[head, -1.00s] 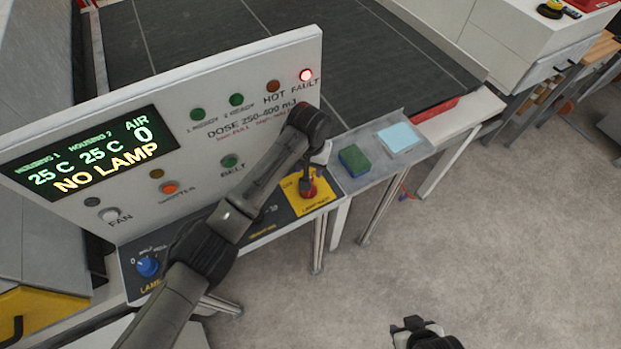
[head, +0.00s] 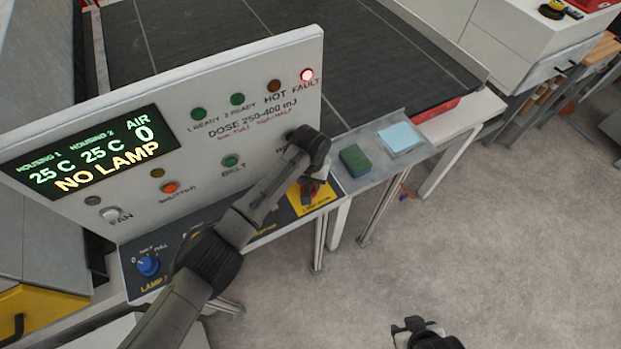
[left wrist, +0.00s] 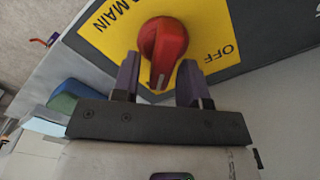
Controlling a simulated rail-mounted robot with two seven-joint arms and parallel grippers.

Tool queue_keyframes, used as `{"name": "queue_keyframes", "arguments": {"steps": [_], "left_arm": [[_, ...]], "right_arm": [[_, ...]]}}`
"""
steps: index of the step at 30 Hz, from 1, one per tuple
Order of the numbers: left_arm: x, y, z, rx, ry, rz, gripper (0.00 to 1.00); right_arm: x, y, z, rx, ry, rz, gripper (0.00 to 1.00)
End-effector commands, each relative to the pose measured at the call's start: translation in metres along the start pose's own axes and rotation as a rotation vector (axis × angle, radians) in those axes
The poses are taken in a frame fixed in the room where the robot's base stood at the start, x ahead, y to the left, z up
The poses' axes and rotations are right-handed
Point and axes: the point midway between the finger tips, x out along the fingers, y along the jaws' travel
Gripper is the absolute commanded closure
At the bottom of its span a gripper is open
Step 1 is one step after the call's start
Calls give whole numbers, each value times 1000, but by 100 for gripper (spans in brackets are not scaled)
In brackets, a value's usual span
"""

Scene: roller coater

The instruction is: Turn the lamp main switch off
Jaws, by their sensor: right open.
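The lamp main switch is a red rotary knob (left wrist: 163,50) on a yellow plate (left wrist: 205,25) in the left wrist view. "MAIN" and "OFF" are printed on the plate. The knob's white mark points toward the bottom of the picture, not at the OFF word. My left gripper (left wrist: 158,82) is open, with one finger on each side of the knob's near end and gaps visible. In the head view my left gripper (head: 312,188) is over the yellow plate (head: 322,198) and mostly hides the knob. My right gripper (head: 415,328) is open over the floor, away from the panel.
The upright panel (head: 255,75) has a display (head: 85,150) reading "NO LAMP" and a lit red FAULT light (head: 307,75). A blue lamp knob (head: 148,265) sits at the console's left. A green sponge (head: 355,158) and light-blue pad (head: 401,138) lie on the side shelf.

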Motion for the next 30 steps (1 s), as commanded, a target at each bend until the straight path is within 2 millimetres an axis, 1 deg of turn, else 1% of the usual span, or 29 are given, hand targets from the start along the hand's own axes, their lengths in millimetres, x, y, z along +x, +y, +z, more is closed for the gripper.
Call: {"name": "queue_keyframes", "arguments": {"steps": [1,2,12,20,26,30], "left_arm": [[0,0,0,0,0,0,65],[0,0,0,0,0,0,68],[0,0,0,0,0,0,100],[-2,0,0,-21,0,0,100],[-5,-2,0,-117,-2,1,100],[-6,-3,1,-232,-3,2,100]], "right_arm": [[0,0,0,0,0,0,57],[0,0,0,0,0,0,57],[0,0,0,0,0,-1,57],[-4,-1,-2,4,0,-4,57],[-20,-2,-7,7,0,-6,57],[-36,-1,-12,8,0,-7,57]]}}
